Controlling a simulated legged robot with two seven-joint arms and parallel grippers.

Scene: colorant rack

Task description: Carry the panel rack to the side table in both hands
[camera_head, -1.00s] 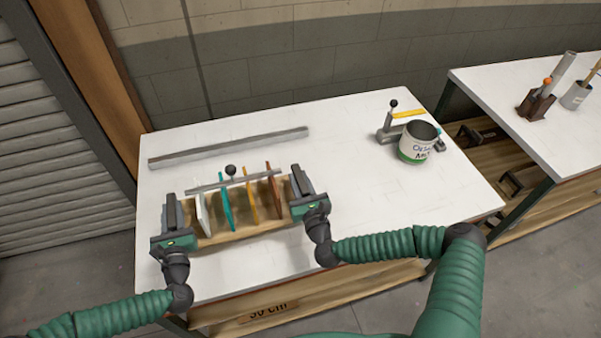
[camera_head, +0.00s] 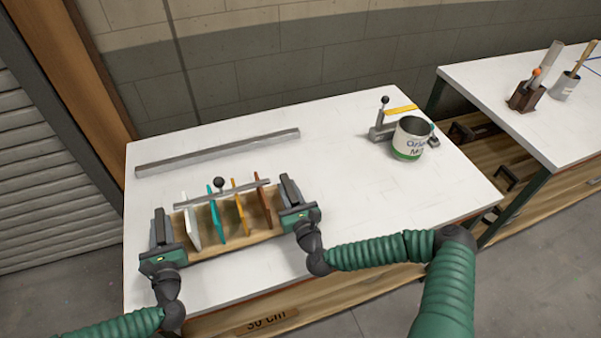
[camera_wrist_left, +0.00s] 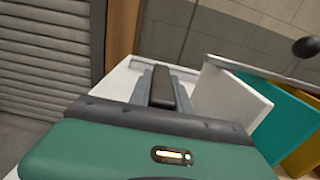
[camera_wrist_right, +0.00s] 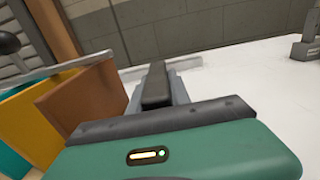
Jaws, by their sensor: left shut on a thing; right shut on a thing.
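The panel rack (camera_head: 238,246) is a wooden tray with a grey bar across its top and a black ball knob. It holds a white panel (camera_head: 192,219), a teal panel (camera_head: 215,218), a yellow panel (camera_head: 240,212) and a brown panel (camera_head: 262,196), all standing upright. My left gripper (camera_head: 160,235) is shut on the rack's left end and my right gripper (camera_head: 292,200) is shut on its right end. The panels also show beside the grippers in both wrist views. The fingers' contact is hidden there. Whether the rack touches the table is hard to tell.
The rack is over a white table (camera_head: 340,185). A grey bar (camera_head: 220,152) lies behind it. A second white table (camera_head: 545,125) with holders (camera_head: 526,97) is further right.

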